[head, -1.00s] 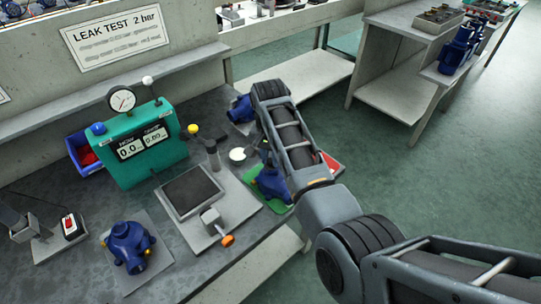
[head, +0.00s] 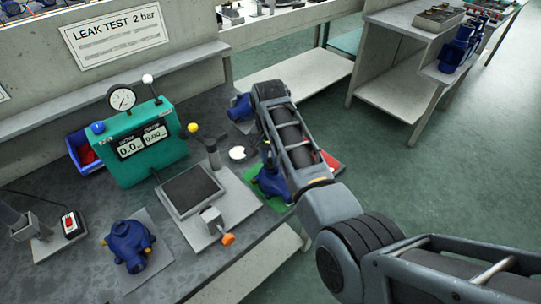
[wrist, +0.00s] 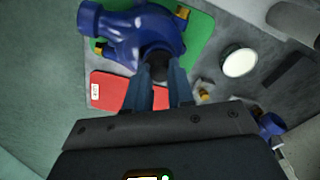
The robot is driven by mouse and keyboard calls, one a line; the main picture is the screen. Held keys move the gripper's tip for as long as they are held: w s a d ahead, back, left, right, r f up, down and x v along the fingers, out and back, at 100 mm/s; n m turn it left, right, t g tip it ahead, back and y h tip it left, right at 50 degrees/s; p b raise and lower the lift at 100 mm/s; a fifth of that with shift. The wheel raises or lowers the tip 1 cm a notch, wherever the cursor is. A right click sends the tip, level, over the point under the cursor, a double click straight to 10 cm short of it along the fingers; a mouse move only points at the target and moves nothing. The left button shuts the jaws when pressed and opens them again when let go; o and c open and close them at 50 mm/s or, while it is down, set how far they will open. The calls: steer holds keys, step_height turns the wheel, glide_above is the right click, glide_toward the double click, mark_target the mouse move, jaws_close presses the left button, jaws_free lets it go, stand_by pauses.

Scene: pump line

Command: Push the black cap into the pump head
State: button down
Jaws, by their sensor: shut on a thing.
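A blue pump head (wrist: 135,33) lies on the green mat (wrist: 200,45) in the wrist view. It also shows in the head view (head: 270,182), partly behind my arm. The black cap (wrist: 158,66) is at the pump head's near end, between my fingertips. My gripper (wrist: 160,76) is shut on the cap and lines up with that end. My fingers hide part of the cap's sides, and I cannot tell how deep it sits. In the head view my own arm hides the gripper and the cap.
A red mat (wrist: 110,91) lies beside the green one. A white round dish (wrist: 239,62) is to the right in the wrist view. A green test box (head: 150,145), a grey fixture (head: 225,200) and another blue pump (head: 128,243) stand to the left in the head view.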

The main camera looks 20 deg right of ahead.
steer(key=shift+f, duration=0.25)
steer(key=c, duration=0.9)
jaws_free()
step_height(320, 180, up, 2)
steer(key=shift+r+p, duration=0.25)
steer(key=shift+p, duration=1)
steer(key=shift+s+r, duration=0.1)
steer(key=shift+r, duration=0.8)
steer(key=shift+a+r, duration=0.1)
steer(key=shift+r, duration=0.75)
step_height(320, 180, up, 8)
steer(key=shift+s+a+b, duration=0.15)
steer(key=shift+s+b, duration=0.1)
steer(key=shift+b, duration=0.05)
steer(key=shift+f, duration=0.1)
